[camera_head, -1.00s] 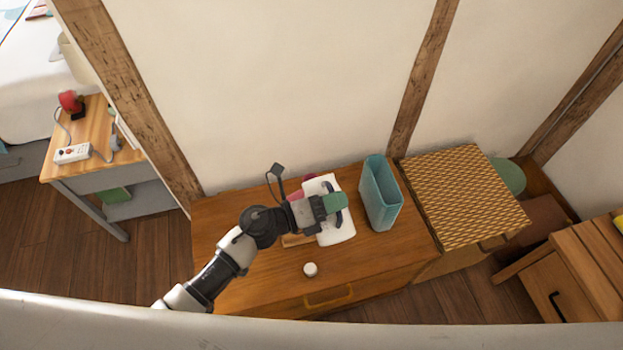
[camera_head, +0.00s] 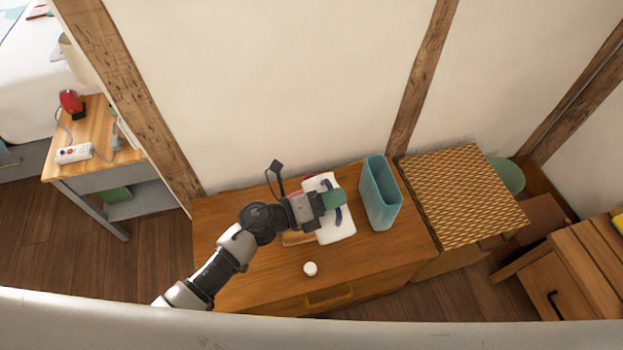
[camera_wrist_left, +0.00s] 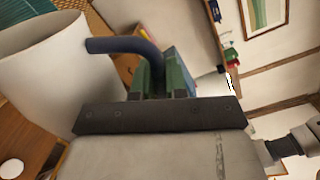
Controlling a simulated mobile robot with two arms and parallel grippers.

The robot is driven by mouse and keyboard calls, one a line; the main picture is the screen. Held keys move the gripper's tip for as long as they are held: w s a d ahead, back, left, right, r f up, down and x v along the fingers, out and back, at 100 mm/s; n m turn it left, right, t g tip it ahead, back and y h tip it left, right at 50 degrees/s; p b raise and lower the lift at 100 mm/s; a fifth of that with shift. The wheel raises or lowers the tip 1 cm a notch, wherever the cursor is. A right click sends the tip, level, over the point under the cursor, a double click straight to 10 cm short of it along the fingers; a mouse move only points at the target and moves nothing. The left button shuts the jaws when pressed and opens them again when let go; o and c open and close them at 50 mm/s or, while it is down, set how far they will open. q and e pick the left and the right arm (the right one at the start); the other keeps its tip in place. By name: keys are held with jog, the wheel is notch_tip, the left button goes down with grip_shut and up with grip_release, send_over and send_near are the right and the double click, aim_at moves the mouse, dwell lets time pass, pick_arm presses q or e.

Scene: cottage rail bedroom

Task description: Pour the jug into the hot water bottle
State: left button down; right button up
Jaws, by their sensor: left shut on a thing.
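A white jug (camera_head: 338,231) with a dark blue handle (camera_head: 339,214) is at the middle of the wooden dresser top. My left gripper (camera_head: 333,200), with green finger pads, is over it and shut on its handle. In the left wrist view the jug's white body (camera_wrist_left: 40,65) fills the left side. Its handle (camera_wrist_left: 122,46) runs to the green fingers (camera_wrist_left: 165,78). I cannot tell from the head view how far the jug is tilted or whether it is clear of the top. I cannot make out the hot water bottle for certain; my gripper covers part of this area.
A tall open teal container (camera_head: 380,197) stands close to the right of the jug. A small white round object (camera_head: 310,269) lies near the dresser's (camera_head: 385,252) front edge. A woven-topped cabinet (camera_head: 465,190) adjoins on the right. The dresser's front right is clear.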

aim_at(336, 225)
pick_arm(q)
jog(key=shift+w+a+r+n+p, duration=0.2)
jog(key=shift+w+r+n+p, duration=0.35)
jog(key=shift+r+n+p, duration=0.25)
pick_arm(e)
jog(key=shift+r, duration=0.85)
dwell(0.6)
pick_arm(q)
jog(key=shift+f, duration=0.15)
